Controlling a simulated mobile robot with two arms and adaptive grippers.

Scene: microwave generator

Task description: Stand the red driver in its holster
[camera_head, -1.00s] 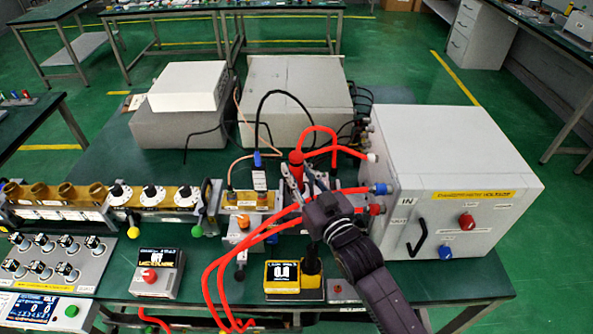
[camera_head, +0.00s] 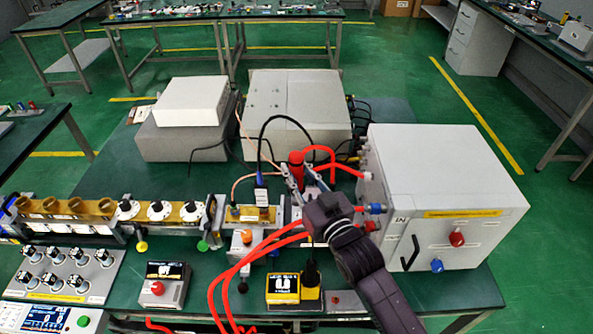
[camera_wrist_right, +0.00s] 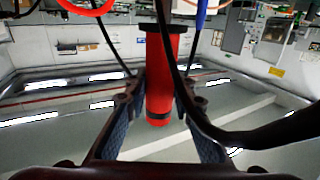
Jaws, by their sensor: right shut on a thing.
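The red driver (camera_head: 297,157) shows as a red upright cylinder at the fingertips of my right gripper (camera_head: 299,184) in the head view. In the right wrist view the red driver (camera_wrist_right: 160,75) stands between the two fingers of the right gripper (camera_wrist_right: 160,92), with a dark collar at its upper end and a dark band near its lower end. The right gripper is shut on it. A black upright piece (camera_head: 312,273) stands beside a yellow meter; I cannot tell whether it is the holster. My left gripper is not in view.
Red hoses (camera_head: 225,290) loop from the big grey cabinet (camera_head: 445,185) across the bench. The yellow meter (camera_head: 283,289) stands at the front. A waveguide row (camera_head: 160,211) lies left. A dark cable (camera_wrist_right: 230,135) crosses close to the gripper in the wrist view.

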